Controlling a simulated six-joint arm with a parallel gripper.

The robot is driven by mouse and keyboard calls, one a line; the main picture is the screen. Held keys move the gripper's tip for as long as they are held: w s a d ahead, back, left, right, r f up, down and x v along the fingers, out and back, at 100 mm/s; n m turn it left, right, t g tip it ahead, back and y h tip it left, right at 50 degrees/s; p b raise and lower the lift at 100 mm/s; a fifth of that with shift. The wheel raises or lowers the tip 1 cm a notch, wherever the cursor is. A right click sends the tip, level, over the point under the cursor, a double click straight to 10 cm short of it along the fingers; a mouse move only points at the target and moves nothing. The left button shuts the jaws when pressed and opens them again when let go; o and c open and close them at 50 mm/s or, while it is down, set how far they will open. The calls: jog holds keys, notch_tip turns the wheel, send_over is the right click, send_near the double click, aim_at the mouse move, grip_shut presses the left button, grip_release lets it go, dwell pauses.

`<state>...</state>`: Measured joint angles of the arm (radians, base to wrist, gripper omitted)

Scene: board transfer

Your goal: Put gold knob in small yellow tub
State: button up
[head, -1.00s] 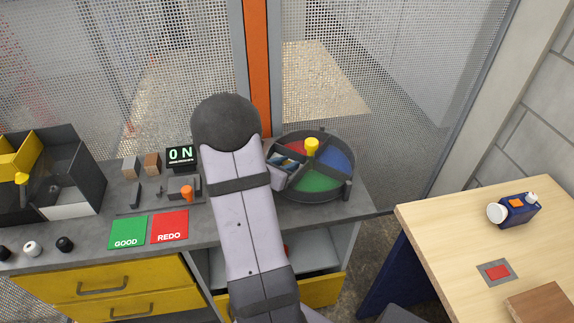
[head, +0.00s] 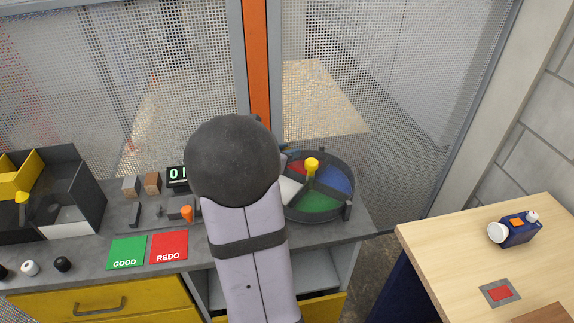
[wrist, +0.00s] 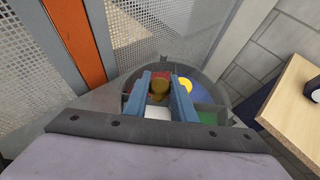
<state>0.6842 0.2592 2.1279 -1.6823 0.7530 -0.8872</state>
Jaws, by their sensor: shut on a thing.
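In the wrist view my gripper (wrist: 159,92) has its two blue fingers shut on the gold knob (wrist: 159,86), a dull brownish-gold piece. The fingers and knob are in front of the round divided tray, over its white compartment. In the head view my own arm hides the knob and most of the gripper. A yellow-walled bin (head: 18,160) stands at the far left of the bench in the head view, cut off by the frame edge. I cannot tell whether it is the small yellow tub.
The round tray (head: 350,212) has coloured sectors and a yellow centre post (head: 311,164). Green GOOD (head: 127,253) and red REDO (head: 169,248) pads lie on the bench. Mesh panels stand behind. A wooden table (head: 440,250) at right holds a blue bottle-like object (head: 515,231).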

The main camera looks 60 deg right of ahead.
jog(key=shift+r, duration=2.7)
